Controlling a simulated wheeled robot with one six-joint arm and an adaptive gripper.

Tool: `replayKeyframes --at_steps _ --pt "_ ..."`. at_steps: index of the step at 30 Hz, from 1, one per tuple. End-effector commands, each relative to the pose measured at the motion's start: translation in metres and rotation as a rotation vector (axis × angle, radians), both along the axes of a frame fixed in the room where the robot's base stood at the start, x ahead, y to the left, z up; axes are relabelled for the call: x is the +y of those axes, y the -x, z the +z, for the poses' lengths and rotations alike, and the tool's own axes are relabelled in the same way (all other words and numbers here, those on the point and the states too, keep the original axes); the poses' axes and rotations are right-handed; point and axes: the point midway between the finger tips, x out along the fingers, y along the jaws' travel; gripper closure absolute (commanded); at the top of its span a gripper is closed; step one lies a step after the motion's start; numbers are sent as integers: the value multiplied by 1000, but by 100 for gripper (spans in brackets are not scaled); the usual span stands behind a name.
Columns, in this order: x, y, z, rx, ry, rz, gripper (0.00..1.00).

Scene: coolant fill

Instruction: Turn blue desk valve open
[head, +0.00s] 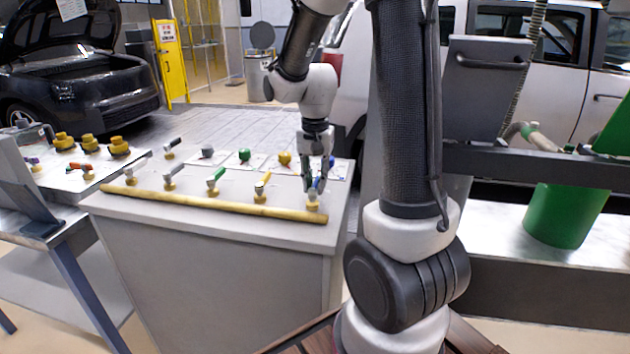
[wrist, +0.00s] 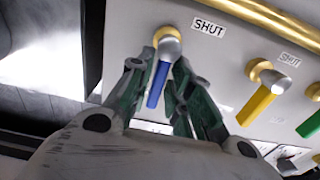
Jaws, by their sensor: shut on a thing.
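The blue desk valve has a blue lever (wrist: 157,86) on a silver cap and brass body (wrist: 165,38). In the wrist view its lever points away from the brass pipe, and a "SHUT" label (wrist: 208,28) is beside the body. In the head view the valve (head: 313,204) stands at the right end of the front row on the desk. My gripper (wrist: 158,72) is shut on the blue lever, with a finger on each side. In the head view my gripper (head: 315,186) points down over the valve and partly hides the lever.
A yellow-lever valve (wrist: 262,104) stands beside the blue one, then a green-lever valve (head: 216,178) further left. A brass pipe (head: 200,203) runs along the desk's front edge. A back row of knobs includes a yellow one (head: 285,158). A green bucket (head: 566,212) is at right.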

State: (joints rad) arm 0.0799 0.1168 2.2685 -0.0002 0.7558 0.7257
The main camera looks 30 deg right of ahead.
Motion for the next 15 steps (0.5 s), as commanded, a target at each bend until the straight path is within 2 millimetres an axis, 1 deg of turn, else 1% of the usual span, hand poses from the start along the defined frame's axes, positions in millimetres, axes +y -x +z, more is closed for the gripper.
replayKeyframes --at_steps 3,4,5,6,15 --pt "0 0 0 1 -1 0 100" --pt "0 0 0 1 -1 1 74" --pt "0 0 0 1 -1 1 69" --pt "0 0 0 1 -1 1 67" --pt "0 0 1 0 0 1 67"
